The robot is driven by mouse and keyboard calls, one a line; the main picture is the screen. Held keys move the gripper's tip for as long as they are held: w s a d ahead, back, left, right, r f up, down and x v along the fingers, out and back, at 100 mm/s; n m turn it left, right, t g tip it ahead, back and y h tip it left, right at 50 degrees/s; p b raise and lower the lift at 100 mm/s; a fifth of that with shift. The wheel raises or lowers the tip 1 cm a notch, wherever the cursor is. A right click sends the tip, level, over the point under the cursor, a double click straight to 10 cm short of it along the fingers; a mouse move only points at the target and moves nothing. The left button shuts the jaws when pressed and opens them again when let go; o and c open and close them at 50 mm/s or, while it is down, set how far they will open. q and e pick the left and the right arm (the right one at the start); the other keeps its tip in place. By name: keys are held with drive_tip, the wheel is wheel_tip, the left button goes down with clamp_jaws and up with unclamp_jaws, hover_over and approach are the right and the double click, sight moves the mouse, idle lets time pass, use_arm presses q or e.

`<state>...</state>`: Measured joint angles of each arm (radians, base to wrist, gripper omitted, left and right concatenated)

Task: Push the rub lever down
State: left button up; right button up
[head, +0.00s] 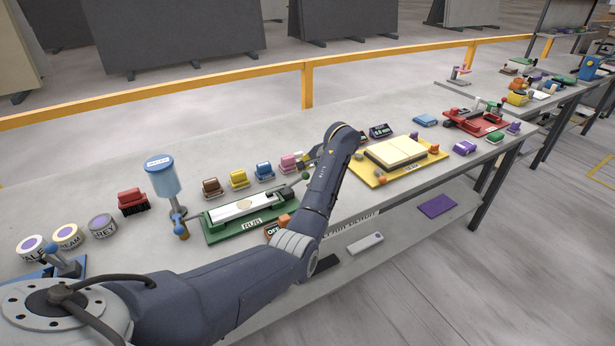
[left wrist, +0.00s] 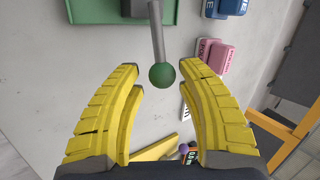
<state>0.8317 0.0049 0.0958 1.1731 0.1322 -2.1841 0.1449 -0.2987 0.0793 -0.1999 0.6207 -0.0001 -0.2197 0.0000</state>
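The rub station is a green base (head: 212,232) with a white bed and a RUB label, left of my arm in the head view. Its lever is a grey rod (left wrist: 156,32) ending in a green ball knob (left wrist: 162,76); the knob also shows beside my forearm in the head view (head: 305,177). My left gripper (left wrist: 160,67) is open, with its yellow fingers on either side of the knob in the wrist view and gaps on both sides. In the head view my arm mostly hides the gripper. My right gripper is in neither view.
A blue dispenser (head: 163,178) stands left of the green base. Several coloured stamp blocks, such as a yellow one (head: 238,178), line up behind it. An orange block (head: 283,221) sits near its front right. A yellow tray (head: 370,178) lies right of my arm.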

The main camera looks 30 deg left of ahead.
use_arm(q)
drive_tip(key=shift+o, duration=0.8)
drive_tip(key=shift+a, duration=0.15)
drive_tip(key=shift+s+a, duration=0.1)
drive_tip(key=shift+s, duration=0.05)
drive_tip(key=v, duration=1.2)
drive_tip(key=shift+f, duration=0.1)
